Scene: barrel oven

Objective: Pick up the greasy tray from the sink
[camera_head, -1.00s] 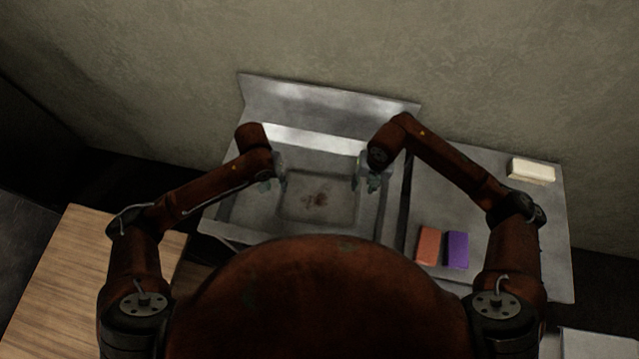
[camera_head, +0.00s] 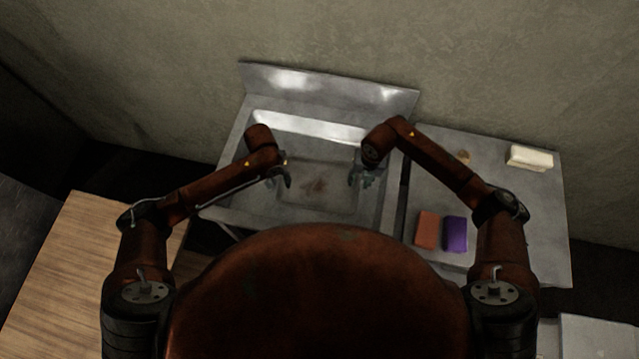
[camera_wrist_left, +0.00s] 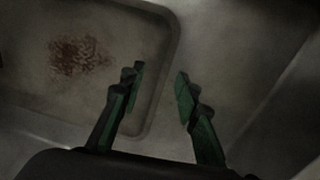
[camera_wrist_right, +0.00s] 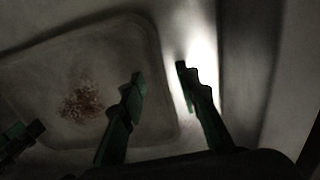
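The greasy tray (camera_head: 316,200) is a grey rectangular tray with a brown stain, lying in the metal sink (camera_head: 240,215). My left gripper (camera_head: 281,178) is at the tray's left side. In the left wrist view its open fingers (camera_wrist_left: 160,80) lie on either side of the tray's rim (camera_wrist_left: 165,75), with a gap between them. My right gripper (camera_head: 360,180) is at the tray's right side. In the right wrist view its open fingers (camera_wrist_right: 160,75) lie on either side of the rim (camera_wrist_right: 165,100). I cannot tell whether any finger touches the tray. My body hides the sink's front.
A metal counter (camera_head: 430,185) adjoins the sink on the right. It holds an orange block (camera_head: 427,229), a purple block (camera_head: 455,233) and a cream block (camera_head: 530,158). A wooden table (camera_head: 70,270) stands at the left. The sink's backsplash (camera_head: 330,90) stands against the wall.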

